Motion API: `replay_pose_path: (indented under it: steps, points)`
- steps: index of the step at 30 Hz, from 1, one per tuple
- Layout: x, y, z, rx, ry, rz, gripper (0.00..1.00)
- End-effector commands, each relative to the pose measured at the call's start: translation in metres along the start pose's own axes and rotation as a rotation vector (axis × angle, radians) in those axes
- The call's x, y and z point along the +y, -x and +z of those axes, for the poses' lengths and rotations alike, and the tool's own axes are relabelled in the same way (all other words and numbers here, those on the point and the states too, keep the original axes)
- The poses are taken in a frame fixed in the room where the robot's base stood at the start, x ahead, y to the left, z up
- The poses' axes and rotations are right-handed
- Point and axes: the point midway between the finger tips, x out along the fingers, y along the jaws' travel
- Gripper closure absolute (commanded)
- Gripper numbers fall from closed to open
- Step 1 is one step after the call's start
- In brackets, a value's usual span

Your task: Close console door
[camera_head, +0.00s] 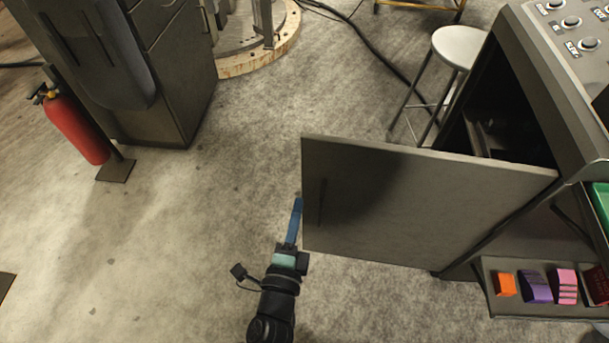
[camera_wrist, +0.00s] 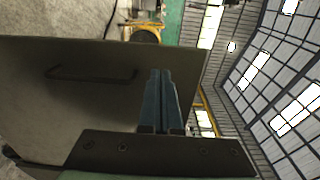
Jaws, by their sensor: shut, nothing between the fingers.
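The console door (camera_head: 415,205) is a flat grey panel standing wide open, swung out to the left from the console (camera_head: 555,95) on the right. The dark inside of the console shows behind it. A thin dark handle (camera_head: 322,203) runs along the door near its free left edge; it also shows in the wrist view (camera_wrist: 92,75). My gripper (camera_head: 297,205) has blue fingers pressed together, empty, just left of the door's free edge. In the wrist view my fingers (camera_wrist: 160,80) overlap the door's edge. I cannot tell whether they touch the door.
A round stool (camera_head: 460,46) stands behind the door, near the console. A red fire extinguisher (camera_head: 75,128) and a dark cabinet (camera_head: 165,75) stand at the left. A shelf (camera_head: 540,306) with several coloured blocks juts out below the console. The floor left of the door is clear.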

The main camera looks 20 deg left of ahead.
Motion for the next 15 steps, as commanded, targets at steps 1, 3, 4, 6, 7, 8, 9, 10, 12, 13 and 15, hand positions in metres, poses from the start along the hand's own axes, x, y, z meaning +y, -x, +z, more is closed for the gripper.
replay_pose_path:
  steps: [1, 3, 4, 6, 7, 8, 9, 10, 12, 13, 15]
  points:
    - [0.0, -0.012, 0.001, 0.0, -0.001, -0.004, 1.0]
    - [0.0, -0.026, 0.0, 0.0, -0.001, -0.003, 1.0]
    - [0.0, -0.031, 0.001, 0.0, -0.001, -0.003, 1.0]
    - [0.0, -0.044, 0.0, 0.001, -0.001, -0.004, 1.0]
    - [0.001, -0.049, 0.0, 0.0, -0.001, -0.002, 1.0]
    - [0.001, -0.054, 0.001, -0.001, -0.001, -0.002, 1.0]
    - [0.001, -0.06, 0.001, 0.0, 0.0, -0.002, 1.0]
    - [0.0, -0.064, 0.0, 0.0, 0.0, -0.003, 1.0]
    - [0.001, -0.072, 0.001, -0.001, 0.0, -0.002, 1.0]
    - [0.001, -0.074, 0.001, -0.001, 0.0, -0.001, 1.0]
    - [0.001, -0.079, 0.0, 0.0, 0.0, 0.0, 1.0]
